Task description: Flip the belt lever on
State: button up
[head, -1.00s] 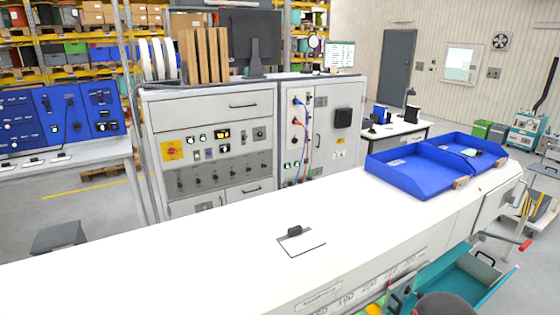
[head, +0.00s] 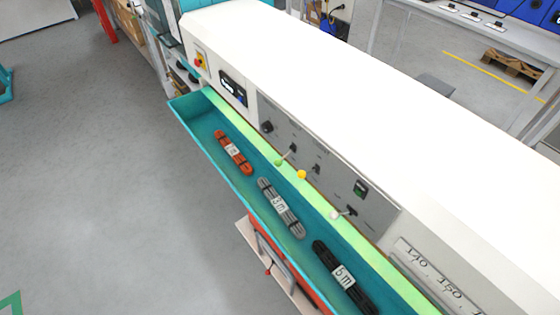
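A grey control panel (head: 328,180) is set in the front side of the white bench. Three small levers stick out from it: one with a green knob (head: 280,163), one with a yellow knob (head: 301,175) and one with a white knob (head: 336,215). Their labels are too small to read, so I cannot tell which is the belt lever or how it is set. My gripper is not in view.
A teal tray (head: 190,118) runs below the panel, holding a red cable bundle (head: 233,152), a grey one (head: 281,207) and a black one (head: 343,277). A red button (head: 198,62) and a display (head: 232,88) sit farther left. Grey floor at left is clear.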

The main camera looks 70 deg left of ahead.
aim_at(278, 162)
jog(key=u, duration=2.65)
jog(key=i+j+z, duration=0.15)
jog(key=j+z, duration=0.3)
jog(key=i+j+z, duration=0.1)
jog(key=j+z, duration=0.35)
jog(key=j, duration=0.15)
jog(key=j+z, duration=0.45)
jog(key=j, duration=0.1)
